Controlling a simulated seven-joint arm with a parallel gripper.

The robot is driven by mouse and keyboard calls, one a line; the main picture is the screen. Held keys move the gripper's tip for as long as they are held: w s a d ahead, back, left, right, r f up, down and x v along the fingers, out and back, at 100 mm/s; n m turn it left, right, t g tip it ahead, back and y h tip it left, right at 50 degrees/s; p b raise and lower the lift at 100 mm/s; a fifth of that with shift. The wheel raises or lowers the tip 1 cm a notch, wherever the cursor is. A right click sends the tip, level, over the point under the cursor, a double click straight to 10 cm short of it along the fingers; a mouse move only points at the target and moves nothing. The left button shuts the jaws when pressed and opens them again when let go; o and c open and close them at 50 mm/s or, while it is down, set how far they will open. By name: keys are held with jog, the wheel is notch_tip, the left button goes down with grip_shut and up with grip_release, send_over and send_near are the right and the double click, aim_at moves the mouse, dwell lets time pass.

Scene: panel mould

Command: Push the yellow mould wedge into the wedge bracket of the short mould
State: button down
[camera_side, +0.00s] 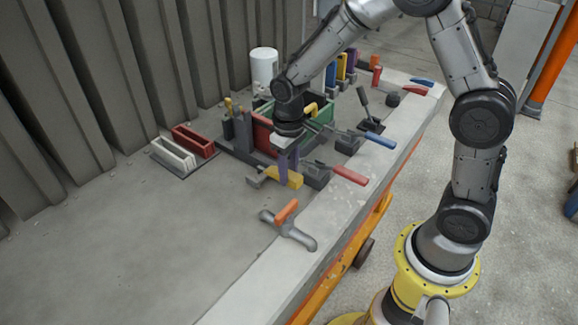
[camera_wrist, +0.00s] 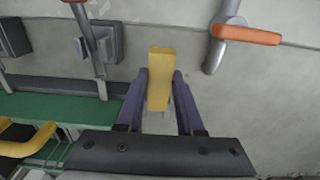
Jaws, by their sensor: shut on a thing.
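The yellow mould wedge (camera_side: 295,180) is between the two purple fingers of my gripper (camera_side: 288,172), low over the bench. In the wrist view the wedge (camera_wrist: 160,80) stands out past the fingertips of my gripper (camera_wrist: 160,74), one finger along each side. A grey bracket-like piece (camera_side: 256,182) lies just left of the wedge in the side view; I cannot tell whether they touch or whether it is the wedge bracket. The mould behind has a red wall (camera_side: 262,134) and a green wall (camera_side: 322,109); the green wall also shows in the wrist view (camera_wrist: 65,108).
A grey tool with an orange handle (camera_side: 287,211) lies in front of the wedge. The front-left bench is clear.

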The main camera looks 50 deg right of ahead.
aim_at(289, 198)
jog(key=shift+f, duration=2.7)
jog(key=shift+f, duration=0.15)
jog(key=shift+w, duration=0.8)
jog(key=shift+w, duration=0.7)
jog(key=shift+w, duration=0.65)
jog(key=shift+c, duration=2.3)
grip_release()
